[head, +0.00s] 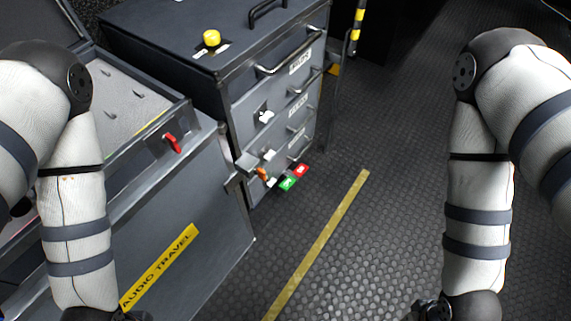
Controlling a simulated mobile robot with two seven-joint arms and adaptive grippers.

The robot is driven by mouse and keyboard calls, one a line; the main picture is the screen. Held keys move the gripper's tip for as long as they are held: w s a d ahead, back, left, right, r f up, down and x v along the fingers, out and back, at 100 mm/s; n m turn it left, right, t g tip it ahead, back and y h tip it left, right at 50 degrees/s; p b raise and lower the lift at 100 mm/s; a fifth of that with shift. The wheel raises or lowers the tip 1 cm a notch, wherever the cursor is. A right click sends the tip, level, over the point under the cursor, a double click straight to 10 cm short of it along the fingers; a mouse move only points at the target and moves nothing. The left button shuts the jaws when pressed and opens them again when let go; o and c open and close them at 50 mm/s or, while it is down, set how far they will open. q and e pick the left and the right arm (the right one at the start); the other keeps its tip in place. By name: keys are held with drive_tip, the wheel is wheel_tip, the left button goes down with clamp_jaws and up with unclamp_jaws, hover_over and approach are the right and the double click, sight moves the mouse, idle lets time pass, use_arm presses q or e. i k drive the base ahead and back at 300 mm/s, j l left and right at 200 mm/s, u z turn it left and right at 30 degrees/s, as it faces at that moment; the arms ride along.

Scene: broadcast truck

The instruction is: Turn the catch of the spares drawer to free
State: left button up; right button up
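The dark grey drawer cabinet (226,95) stands left of centre with several labelled drawers on its front. The labels are too small to read surely, so I cannot tell which drawer is the spares drawer. Low on the front, a small orange piece (262,174), perhaps a catch, sits among light grey fittings (247,161). A green tag (288,184) and a red tag (301,171) stick out beside it. A small whitish fitting (265,116) is on a drawer higher up.
A large open case (190,262) labelled "AUDIO TRAVEL" stands at the left, with a red latch (172,143), close to the cabinet's lower front. A yellow knob (211,38) tops the cabinet. The patterned floor (390,200) with a yellow stripe (318,245) is clear.

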sight(270, 182)
drive_tip(key=i+l+u, duration=0.3)
drive_tip(key=l+u, duration=0.15)
drive_tip(key=l, duration=0.35)
drive_tip(key=i+l+u, duration=0.15)
drive_tip(key=l+u, duration=0.3)
drive_tip(key=l, duration=0.35)
drive_tip(key=l+u, duration=0.45)
drive_tip(key=l, duration=0.4)
drive_tip(key=k+l+u, duration=0.15)
drive_tip(key=l+u, duration=0.3)
drive_tip(key=l, duration=0.4)
